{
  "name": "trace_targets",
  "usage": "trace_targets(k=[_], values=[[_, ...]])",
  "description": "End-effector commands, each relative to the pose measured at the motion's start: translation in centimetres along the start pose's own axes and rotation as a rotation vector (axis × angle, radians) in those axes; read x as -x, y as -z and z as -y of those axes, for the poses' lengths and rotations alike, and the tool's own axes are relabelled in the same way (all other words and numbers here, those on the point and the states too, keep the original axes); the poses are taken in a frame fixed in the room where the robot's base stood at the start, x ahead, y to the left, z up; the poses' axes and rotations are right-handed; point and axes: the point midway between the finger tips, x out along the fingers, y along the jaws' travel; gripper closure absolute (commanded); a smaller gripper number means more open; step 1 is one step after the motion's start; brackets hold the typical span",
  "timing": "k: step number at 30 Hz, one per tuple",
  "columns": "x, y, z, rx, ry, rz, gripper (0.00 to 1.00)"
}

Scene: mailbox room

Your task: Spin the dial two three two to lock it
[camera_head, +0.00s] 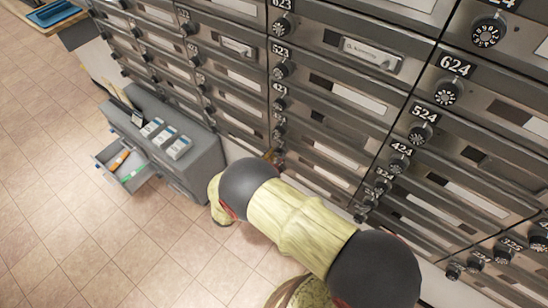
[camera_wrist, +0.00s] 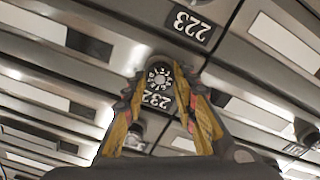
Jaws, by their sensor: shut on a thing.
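In the wrist view, a round dial (camera_wrist: 160,74) with white marks around its rim sits between my gripper's (camera_wrist: 160,88) two yellow-and-black fingers. The fingers are closed in on its sides. A black label (camera_wrist: 157,99) that seems to read 232 lies just below the dial, between the fingers. In the head view, my yellow and dark grey arm reaches to the lower part of the mailbox wall, and it hides most of the gripper and this dial there.
The wall of grey mailboxes (camera_head: 340,105) carries many similar dials, such as the one by label 624 (camera_head: 455,66). A grey cabinet (camera_head: 172,150) with an open drawer (camera_head: 127,167) stands left. Tiled floor is clear.

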Motion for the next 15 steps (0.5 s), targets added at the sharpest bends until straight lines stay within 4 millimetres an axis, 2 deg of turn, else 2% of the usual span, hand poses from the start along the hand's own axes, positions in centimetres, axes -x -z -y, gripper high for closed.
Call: trace_targets(k=[15], values=[[0.02,-0.29,0.0,-0.112,0.002,0.003,0.97]])
